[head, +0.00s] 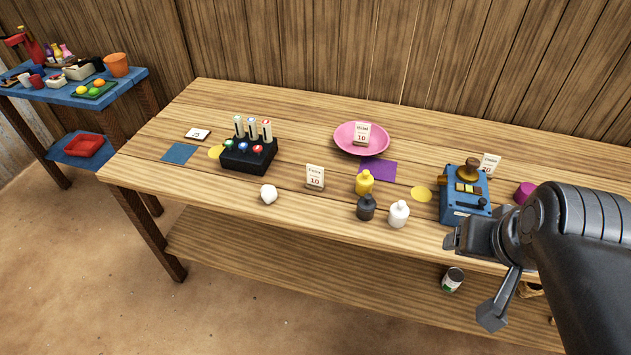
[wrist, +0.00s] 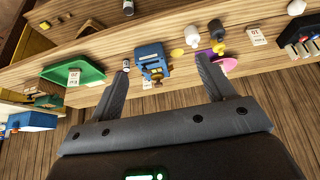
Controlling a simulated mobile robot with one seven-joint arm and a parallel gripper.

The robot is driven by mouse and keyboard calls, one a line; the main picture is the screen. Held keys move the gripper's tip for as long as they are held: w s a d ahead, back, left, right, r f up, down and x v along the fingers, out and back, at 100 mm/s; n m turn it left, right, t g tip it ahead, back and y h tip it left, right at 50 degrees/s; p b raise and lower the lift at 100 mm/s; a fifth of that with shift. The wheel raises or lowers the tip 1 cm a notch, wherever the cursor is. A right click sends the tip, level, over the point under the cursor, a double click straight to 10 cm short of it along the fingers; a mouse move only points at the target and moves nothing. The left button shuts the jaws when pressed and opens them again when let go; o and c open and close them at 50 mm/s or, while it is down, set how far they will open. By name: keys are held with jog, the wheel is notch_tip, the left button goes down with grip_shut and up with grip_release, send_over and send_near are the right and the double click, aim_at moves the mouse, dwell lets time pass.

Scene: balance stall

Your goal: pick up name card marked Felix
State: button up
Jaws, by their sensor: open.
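The name card that appears to read Felix (head: 315,177) is small and white with a 10 below the name. My gripper (head: 474,280) is open and empty off the table's front edge, at the right of the head view and well apart from the card. Its spread fingers show in the wrist view (wrist: 163,65).
Near the card are a black rack (head: 249,156), yellow (head: 365,182), black (head: 366,208) and white (head: 399,214) bottles. A pink plate (head: 345,146) bears another card (head: 362,135). A blue machine (head: 466,205) stands right, before a third card (head: 491,162). Bare wood lies around the Felix card.

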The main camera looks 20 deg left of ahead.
jog(key=w+a+r+n+g, duration=0.1)
jog(key=w+a+n, duration=0.1)
jog(key=w+n, duration=0.25)
jog(key=w+a+r+n, duration=0.2)
jog(key=w+a+n, duration=0.1)
jog(key=w+n, duration=0.15)
jog(key=n+g, duration=0.5)
jog(key=n, duration=2.1)
send_over(313, 166)
jog(key=f, duration=2)
jog(key=shift+d+f, duration=0.1)
jog(key=shift+d, duration=0.1)
jog(key=shift+a+f, duration=0.25)
jog(key=shift+f, duration=0.05)
notch_tip(313, 166, down, 5)
jog(key=shift+r, duration=0.15)
jog(key=shift+d+f, duration=0.2)
jog(key=shift+f, duration=1.4)
jog(key=shift+d+f, duration=0.15)
jog(key=shift+f, duration=1.4)
jog(key=shift+r, duration=0.1)
jog(key=c, duration=1.1)
